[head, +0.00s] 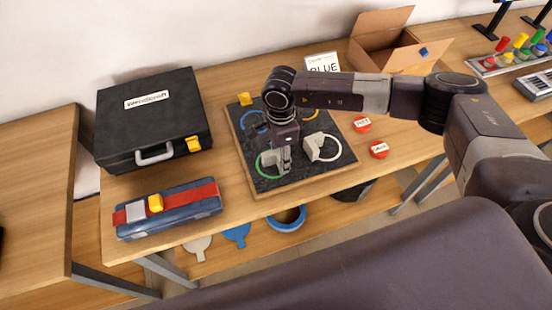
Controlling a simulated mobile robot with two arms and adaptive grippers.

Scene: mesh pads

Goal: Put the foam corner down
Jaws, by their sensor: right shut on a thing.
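My right gripper (281,164) reaches down over the dark mesh pad (290,176) and is shut on a small light-grey piece, which looks like the foam corner (268,158). The piece is at the green ring (260,170) at the pad's near left; I cannot tell whether it touches the pad. The fingers partly hide it. A similar whitish block (314,148) sits at the white ring (338,146) to the right, apart from the gripper. My left gripper is out of view.
A black case (150,120) and a blue-red toolbox (185,212) stand left of the pad. Two red discs (362,124) lie to its right. Bare wood shows around the pad.

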